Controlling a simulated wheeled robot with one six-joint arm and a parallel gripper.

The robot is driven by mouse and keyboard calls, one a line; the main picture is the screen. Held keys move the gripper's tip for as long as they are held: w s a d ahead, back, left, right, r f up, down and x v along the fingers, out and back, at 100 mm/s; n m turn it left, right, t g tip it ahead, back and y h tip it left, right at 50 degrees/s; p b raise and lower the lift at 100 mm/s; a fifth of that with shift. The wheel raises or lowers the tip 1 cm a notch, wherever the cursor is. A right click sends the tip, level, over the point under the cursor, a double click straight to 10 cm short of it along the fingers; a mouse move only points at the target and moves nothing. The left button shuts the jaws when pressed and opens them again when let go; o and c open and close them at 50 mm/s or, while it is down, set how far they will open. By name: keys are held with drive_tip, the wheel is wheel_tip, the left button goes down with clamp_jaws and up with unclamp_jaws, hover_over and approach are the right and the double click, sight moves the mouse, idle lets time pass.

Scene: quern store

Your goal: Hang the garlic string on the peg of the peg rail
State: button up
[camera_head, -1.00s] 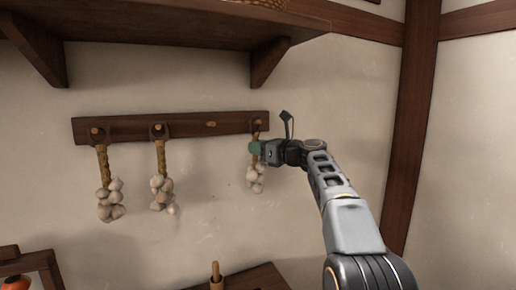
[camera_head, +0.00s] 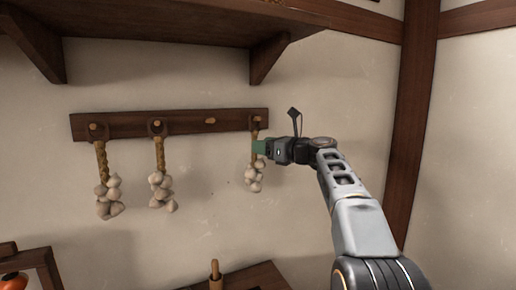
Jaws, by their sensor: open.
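The wooden peg rail (camera_head: 185,124) runs along the wall. A garlic string (camera_head: 253,178) hangs at the rail's right end, its loop around the rightmost peg. Two more hang from the two left pegs, the far-left garlic string (camera_head: 108,195) and the second garlic string (camera_head: 162,192). The third peg (camera_head: 210,121) is bare. My gripper (camera_head: 260,147) has green fingertips and is open. It overlaps the braid of the right-hand string, just above its bulbs, from the right. I cannot tell whether the braid is between the fingers; part of it is hidden.
A dark wooden shelf (camera_head: 150,24) with brackets (camera_head: 268,55) juts out above the rail. A wooden table (camera_head: 245,279) with an upright wooden handle (camera_head: 215,270) shows below. A dark post (camera_head: 412,130) stands right of my arm. The wall between is clear.

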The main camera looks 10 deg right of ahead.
drive_tip(key=b+v, duration=0.2)
drive_tip(key=v, duration=0.9)
wheel_tip(320, 180, down, 19)
drive_tip(key=s+d+n+g+h, duration=0.15)
drive_tip(key=n+g+h, duration=0.35)
drive_tip(key=n, duration=0.5)
drive_tip(key=s+a+f+n+g+h, duration=0.2)
drive_tip(key=s+a+f+n, duration=0.3)
drive_tip(key=s+f+n, duration=0.3)
drive_tip(key=s+a+f+n+g+h, duration=0.2)
drive_tip(key=s+a+f+n+h, duration=0.2)
drive_tip(key=s+f+n, duration=0.5)
drive_tip(key=s+a, duration=0.1)
drive_tip(key=s, duration=0.4)
drive_tip(key=shift+s+a+n+h, duration=0.2)
drive_tip(key=shift+s+n+h, duration=0.2)
drive_tip(key=shift+f, duration=0.1)
idle(0.6)
